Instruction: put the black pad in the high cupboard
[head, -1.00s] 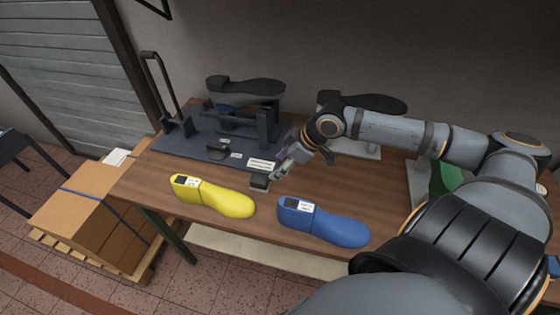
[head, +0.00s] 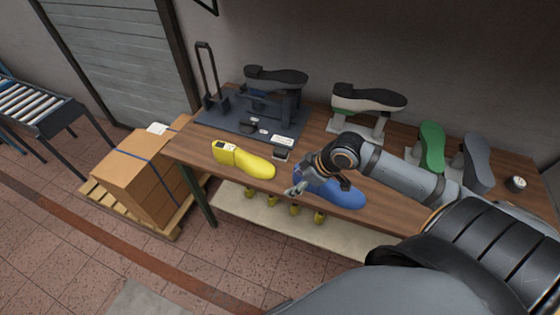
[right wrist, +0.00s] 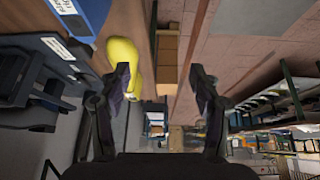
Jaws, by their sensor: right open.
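A small dark block (head: 282,155), which looks like the black pad, lies on the wooden table (head: 205,150) just in front of the dark fixture's labelled edge. My right gripper (head: 297,190) is open and empty, in front of the block and beside the blue shoe last (head: 345,193), partly covering that last. In the right wrist view my fingers (right wrist: 162,88) stand wide apart with nothing between them. I cannot pick out the pad there. The high cupboard is not in view, nor is my left gripper.
A yellow last (head: 245,160) lies near the table's front edge. The dark fixture (head: 225,122) holds a black sole behind. Green (head: 431,147) and grey (head: 478,162) lasts stand at right. A strapped carton (head: 135,175) sits on a pallet at left. The floor in front is open.

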